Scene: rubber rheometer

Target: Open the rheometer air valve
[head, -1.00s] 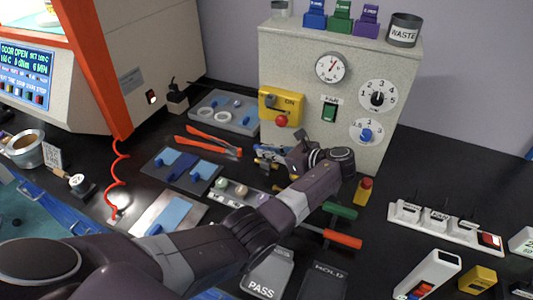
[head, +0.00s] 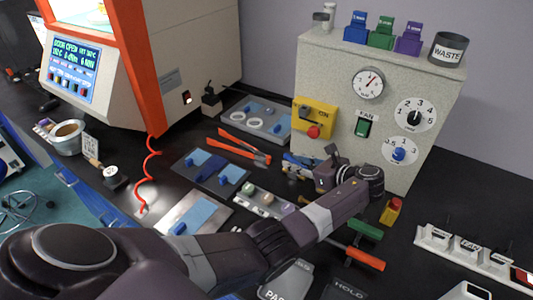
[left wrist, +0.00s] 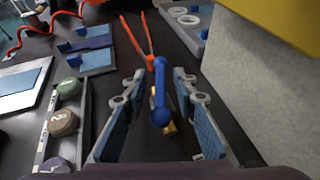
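A blue lever handle (left wrist: 160,95), which looks like the air valve's, stands between the fingers of my left gripper (left wrist: 159,78) in the left wrist view. A small yellow-brass part (left wrist: 171,128) shows below its near end. The gripper is open, with one blue-padded finger on each side of the lever and visible gaps. In the head view the left gripper (head: 301,164) is low at the front left of the grey control cabinet (head: 330,75). The valve is mostly hidden there by the fingers. My right gripper is not in view.
Orange-handled tongs (head: 240,146) lie just beyond the gripper. A tray with white rings (head: 284,131) lies by the cabinet. A yellow switch box (head: 316,113) juts from the cabinet's face. A tray of round weights (head: 249,190) and green and orange handles (head: 366,258) lie close by.

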